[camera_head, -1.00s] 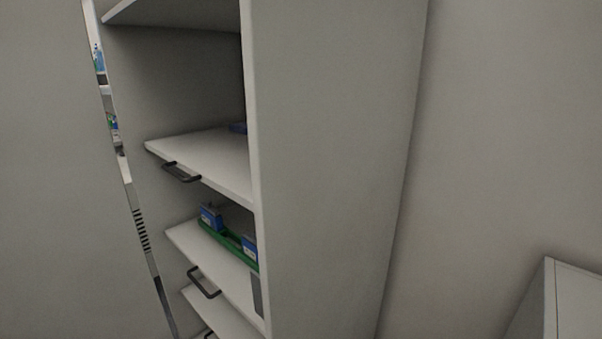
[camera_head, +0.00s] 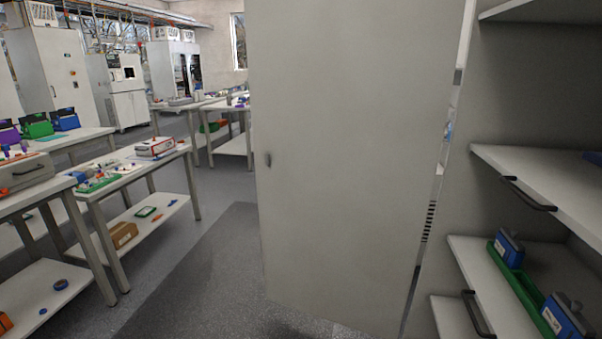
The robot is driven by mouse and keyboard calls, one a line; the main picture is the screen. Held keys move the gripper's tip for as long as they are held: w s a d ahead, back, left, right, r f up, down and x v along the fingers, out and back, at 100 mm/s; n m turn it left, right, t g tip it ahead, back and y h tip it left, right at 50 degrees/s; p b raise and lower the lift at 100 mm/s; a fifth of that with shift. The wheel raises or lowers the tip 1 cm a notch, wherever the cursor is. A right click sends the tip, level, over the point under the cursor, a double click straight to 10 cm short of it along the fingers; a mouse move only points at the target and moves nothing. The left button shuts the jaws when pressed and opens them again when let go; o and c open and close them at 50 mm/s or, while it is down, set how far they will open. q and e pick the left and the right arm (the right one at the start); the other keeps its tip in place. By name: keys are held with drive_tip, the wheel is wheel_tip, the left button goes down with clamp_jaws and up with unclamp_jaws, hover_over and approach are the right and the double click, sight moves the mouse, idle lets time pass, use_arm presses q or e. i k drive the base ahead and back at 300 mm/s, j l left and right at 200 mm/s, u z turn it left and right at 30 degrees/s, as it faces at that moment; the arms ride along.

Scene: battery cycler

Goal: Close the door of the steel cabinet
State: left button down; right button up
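The steel cabinet (camera_head: 497,118) stands at the right of the head view, with its interior and shelves showing. Its door (camera_head: 345,185) is a tall, plain light-grey panel in the middle of the view and stands open, swung out to the left of the shelves. The top of the door is cut off by the frame. Neither of my grippers shows in the view.
Inside the cabinet, a green tray (camera_head: 519,288) with blue boxes (camera_head: 508,247) lies on a shelf with a black handle (camera_head: 527,193) on the shelf above. Workbenches (camera_head: 120,178) with several items stand at the left. The grey floor (camera_head: 190,275) between benches and door is clear.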

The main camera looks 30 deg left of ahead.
sight(349, 99)
drive_tip(key=i+j+u, duration=0.2)
drive_tip(key=j+u, duration=0.2)
drive_tip(key=j, duration=0.15)
drive_tip(key=i+j+u, duration=1.15)
drive_tip(key=i+j, duration=0.2)
drive_tip(key=i, duration=0.35)
drive_tip(key=i+j+u, duration=0.15)
drive_tip(key=i, duration=0.35)
drive_tip(key=i+j, duration=0.15)
drive_tip(key=i, duration=0.4)
drive_tip(key=i+z, duration=0.35)
drive_tip(key=z, duration=0.15)
drive_tip(key=i+z, duration=0.5)
drive_tip(key=i+j+z, duration=0.25)
drive_tip(key=z, duration=0.25)
drive_tip(key=i+z, duration=0.15)
drive_tip(key=z, duration=0.35)
drive_tip(key=i+z, duration=0.2)
drive_tip(key=z, duration=0.3)
drive_tip(key=i+z, duration=0.15)
drive_tip(key=z, duration=0.3)
drive_tip(key=i+j+z, duration=0.15)
drive_tip(key=z, duration=0.35)
drive_tip(key=i+j+z, duration=0.1)
drive_tip(key=z, duration=0.4)
drive_tip(key=j+z, duration=0.3)
drive_tip(key=z, duration=0.2)
drive_tip(key=i, duration=0.05)
